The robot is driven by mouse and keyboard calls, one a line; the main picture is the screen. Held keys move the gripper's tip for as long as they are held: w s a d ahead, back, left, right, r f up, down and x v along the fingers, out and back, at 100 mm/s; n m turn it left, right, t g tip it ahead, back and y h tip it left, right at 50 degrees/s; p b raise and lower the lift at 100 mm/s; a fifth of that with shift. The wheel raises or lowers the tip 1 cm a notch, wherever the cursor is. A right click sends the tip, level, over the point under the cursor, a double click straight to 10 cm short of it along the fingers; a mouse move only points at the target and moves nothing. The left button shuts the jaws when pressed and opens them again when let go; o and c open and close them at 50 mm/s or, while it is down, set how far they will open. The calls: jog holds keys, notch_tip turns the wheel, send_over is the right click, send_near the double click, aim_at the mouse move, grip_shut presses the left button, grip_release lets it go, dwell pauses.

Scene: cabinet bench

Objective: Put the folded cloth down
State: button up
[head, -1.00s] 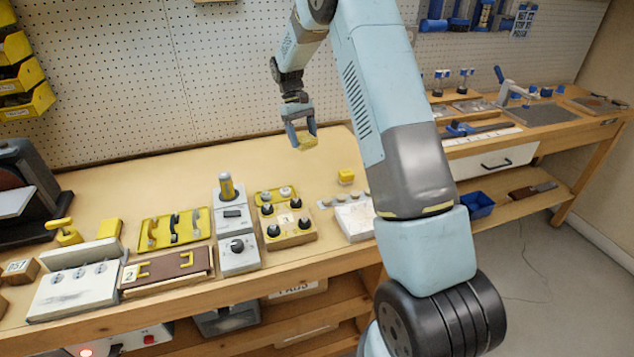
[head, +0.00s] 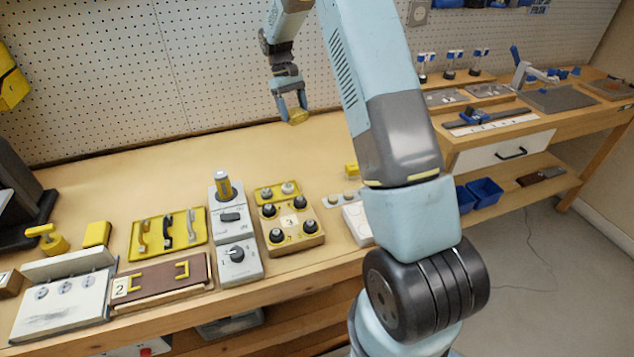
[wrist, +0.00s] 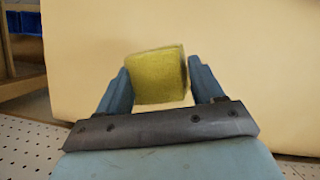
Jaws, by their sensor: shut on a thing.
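The folded cloth (wrist: 157,75) is a small yellow block-like piece between the two fingers in the wrist view. It also shows in the head view (head: 298,117) as a small yellow piece at the fingertips. My gripper (head: 291,112) is shut on it and holds it above the back part of the bench top, near the pegboard. In the wrist view, my gripper (wrist: 160,85) has one blue finger on each side of the cloth. Bare bench top (wrist: 245,60) shows beyond it.
The wooden bench top (head: 130,180) is clear below my gripper and to its left. Toward the front stand a yellow knob box (head: 291,232), a grey switch box (head: 238,262) and a yellow handle tray (head: 168,233). A small yellow block (head: 351,169) is partly hidden by my arm.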

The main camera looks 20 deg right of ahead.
jog(key=shift+d, duration=0.25)
jog(key=shift+s+r, duration=0.1)
jog(key=shift+s, duration=0.05)
jog(key=s+a+r+n+t+h, duration=0.15)
jog(key=s+n, duration=0.35)
jog(key=s, duration=1.2)
jog(key=s+a+r+n+t+h, duration=0.15)
jog(key=s+n, duration=0.35)
jog(key=s, duration=1.2)
send_over(321, 185)
jog(key=a, duration=0.2)
jog(key=f, duration=0.9)
jog(key=shift+s+d, duration=0.25)
jog(key=shift+w+d+f, duration=0.15)
jog(key=shift+w+f, duration=0.4)
jog(key=shift+f, duration=1.55)
jog(key=shift+f, duration=0.1)
